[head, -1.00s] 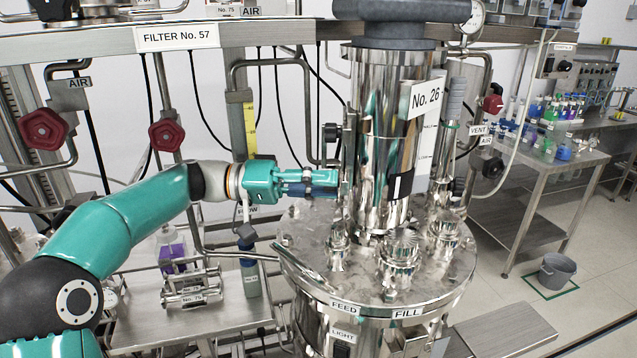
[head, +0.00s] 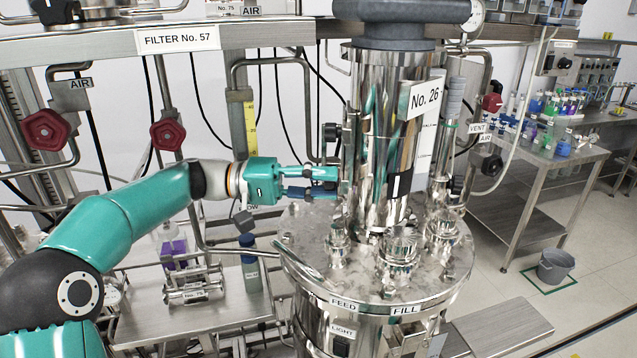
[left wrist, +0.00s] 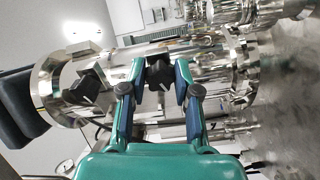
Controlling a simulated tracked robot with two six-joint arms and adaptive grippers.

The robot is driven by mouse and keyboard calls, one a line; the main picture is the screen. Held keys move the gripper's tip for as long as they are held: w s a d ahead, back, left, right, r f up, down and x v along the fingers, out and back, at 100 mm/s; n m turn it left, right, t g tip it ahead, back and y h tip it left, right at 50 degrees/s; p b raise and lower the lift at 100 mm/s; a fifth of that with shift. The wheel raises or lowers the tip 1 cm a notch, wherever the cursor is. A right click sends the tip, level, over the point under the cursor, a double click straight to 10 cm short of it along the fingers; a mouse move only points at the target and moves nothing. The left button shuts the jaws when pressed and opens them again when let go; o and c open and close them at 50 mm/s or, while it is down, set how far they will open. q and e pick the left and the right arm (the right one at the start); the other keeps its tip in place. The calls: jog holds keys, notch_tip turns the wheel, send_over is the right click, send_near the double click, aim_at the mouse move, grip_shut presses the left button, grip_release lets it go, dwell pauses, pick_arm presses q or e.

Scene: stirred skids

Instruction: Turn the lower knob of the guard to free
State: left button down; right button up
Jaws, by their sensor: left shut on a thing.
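The guard is a bright metal housing on the tall steel column (head: 372,110) marked No. 26. Its upper black knob (head: 330,132) shows in the head view, left of the column, and also in the left wrist view (left wrist: 88,86). Its lower black knob (left wrist: 158,75) stands between my left fingertips in the left wrist view. My left gripper (head: 330,180) is shut on this lower knob and hides it in the head view. The gripper also fills the lower part of the left wrist view (left wrist: 160,70). I cannot read the knob's marking. My right gripper is not in view.
The round vessel lid (head: 310,240) with several metal fittings lies below my gripper. Red handwheels (head: 168,135) and pipes stand behind my left arm. A steel shelf (head: 140,325) with bottles is at lower left. A bench (head: 560,165) stands at right.

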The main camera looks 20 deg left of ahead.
pick_arm(q)
jog(key=c, duration=1.1)
grip_release()
jog(key=shift+f, duration=0.1)
jog(key=v, duration=1.2)
jog(key=shift+w+f, duration=0.1)
jog(key=shift+f, duration=0.05)
